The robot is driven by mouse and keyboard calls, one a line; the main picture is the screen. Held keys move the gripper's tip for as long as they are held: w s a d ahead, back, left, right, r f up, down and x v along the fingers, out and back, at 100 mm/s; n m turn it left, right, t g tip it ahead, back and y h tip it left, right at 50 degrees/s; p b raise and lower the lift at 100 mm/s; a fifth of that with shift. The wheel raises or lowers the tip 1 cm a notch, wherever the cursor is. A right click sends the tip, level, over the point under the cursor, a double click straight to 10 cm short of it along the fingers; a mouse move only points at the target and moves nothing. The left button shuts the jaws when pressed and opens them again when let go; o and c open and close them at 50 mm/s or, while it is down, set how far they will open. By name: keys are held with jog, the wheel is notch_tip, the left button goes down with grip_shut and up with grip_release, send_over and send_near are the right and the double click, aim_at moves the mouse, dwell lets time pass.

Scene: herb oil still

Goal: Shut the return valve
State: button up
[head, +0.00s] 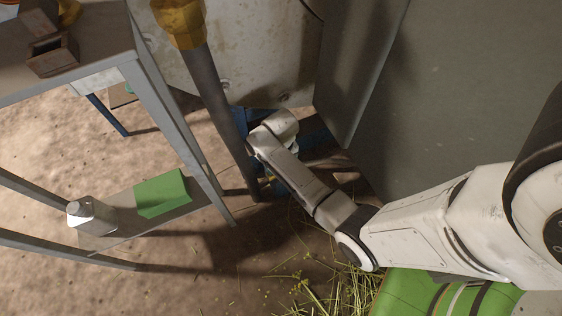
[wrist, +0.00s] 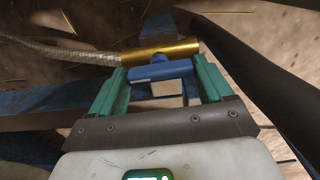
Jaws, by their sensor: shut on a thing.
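In the wrist view the return valve is a brass body (wrist: 152,53) with a blue handle (wrist: 162,71) on its near side. The flat bar of the handle lies roughly in line with the brass body. My gripper (wrist: 161,68) has its two green fingers at the two ends of this bar and is shut on it. In the head view my arm reaches down beside the dark upright pipe (head: 216,95), and my wrist hides the gripper and most of the valve.
A braided hose (wrist: 62,50) runs left from the valve. A blue beam (wrist: 45,108) lies beneath. A grey panel (head: 455,90) stands close on the right. A metal table (head: 95,45) is at left, its lower shelf holding a green block (head: 161,193) and pale container (head: 90,214).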

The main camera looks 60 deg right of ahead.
jog(key=n+p, duration=0.3)
jog(key=shift+r, duration=0.2)
jog(key=n+p, duration=0.3)
jog(key=n, duration=0.2)
jog(key=shift+f+n, duration=0.1)
jog(key=shift+n, duration=0.3)
jog(key=n+p, duration=0.2)
jog(key=n, duration=0.2)
jog(key=shift+n, duration=0.3)
jog(key=shift+f+n+p, duration=0.1)
jog(key=shift+n+p, duration=0.4)
jog(key=shift+n, duration=1.7)
jog(key=o, duration=1)
jog(key=shift+c, duration=0.2)
